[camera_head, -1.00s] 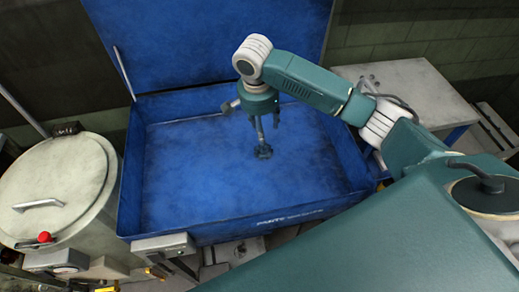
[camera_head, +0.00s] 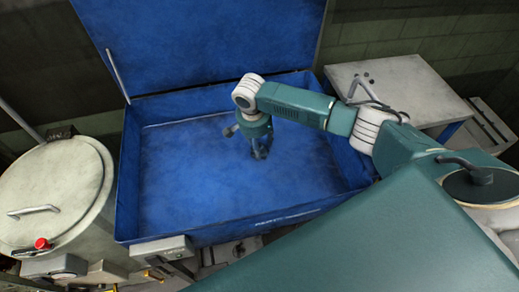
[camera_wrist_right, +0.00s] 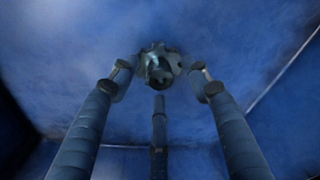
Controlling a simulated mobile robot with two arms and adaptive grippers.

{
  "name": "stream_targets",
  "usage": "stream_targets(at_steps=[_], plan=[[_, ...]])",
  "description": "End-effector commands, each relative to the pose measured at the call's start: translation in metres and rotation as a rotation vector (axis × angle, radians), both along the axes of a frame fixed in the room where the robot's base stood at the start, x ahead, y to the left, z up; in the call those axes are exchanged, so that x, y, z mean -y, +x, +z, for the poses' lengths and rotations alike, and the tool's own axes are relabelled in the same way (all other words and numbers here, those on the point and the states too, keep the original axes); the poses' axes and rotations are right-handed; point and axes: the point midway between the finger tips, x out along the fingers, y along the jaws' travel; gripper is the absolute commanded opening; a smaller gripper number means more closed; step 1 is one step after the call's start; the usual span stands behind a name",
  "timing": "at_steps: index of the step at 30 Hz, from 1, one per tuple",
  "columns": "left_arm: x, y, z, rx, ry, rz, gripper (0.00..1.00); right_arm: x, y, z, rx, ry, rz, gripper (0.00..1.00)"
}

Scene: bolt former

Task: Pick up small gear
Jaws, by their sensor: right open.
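The small gear (camera_wrist_right: 160,64) is dark grey and toothed, and lies on the floor of the blue bin. In the right wrist view it sits just beyond and between the fingertips, with blue floor around it. My right gripper (camera_wrist_right: 160,84) has its three fingers spread open around the gear's near side, and nothing is clamped in them. In the head view the right gripper (camera_head: 258,149) points down inside the bin and mostly hides the gear. Whether the fingertips touch the gear cannot be told. My left gripper is not in view.
The blue bin (camera_head: 290,215) has raised walls around the gripper, and its lid (camera_head: 200,45) stands open at the back. A round pale drum (camera_head: 50,185) stands at left, a grey table (camera_head: 405,88) at right. The bin floor left of the gripper is clear.

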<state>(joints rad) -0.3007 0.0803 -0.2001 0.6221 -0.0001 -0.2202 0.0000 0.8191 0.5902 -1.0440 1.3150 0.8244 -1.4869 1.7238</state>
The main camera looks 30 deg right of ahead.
Motion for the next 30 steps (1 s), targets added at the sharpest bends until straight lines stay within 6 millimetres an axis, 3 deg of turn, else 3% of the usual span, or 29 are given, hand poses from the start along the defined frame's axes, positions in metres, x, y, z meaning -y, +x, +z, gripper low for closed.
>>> stream_targets(at_steps=[6, 14, 25, 30], plan=[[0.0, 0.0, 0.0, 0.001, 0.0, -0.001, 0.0, 0.0, 0.0, -0.001, 0.0, 0.0, 0.001, 0.47], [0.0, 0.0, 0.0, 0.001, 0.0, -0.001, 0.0, 0.0, 0.0, -0.001, 0.0, 0.0, 0.0, 0.0], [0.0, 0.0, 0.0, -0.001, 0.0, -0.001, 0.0, 0.0, 0.001, 0.002, 0.003, 0.0, -0.001, 0.0], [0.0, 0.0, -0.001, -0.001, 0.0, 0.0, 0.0, 0.0, 0.002, 0.014, 0.004, 0.002, 0.001, 0.0]])
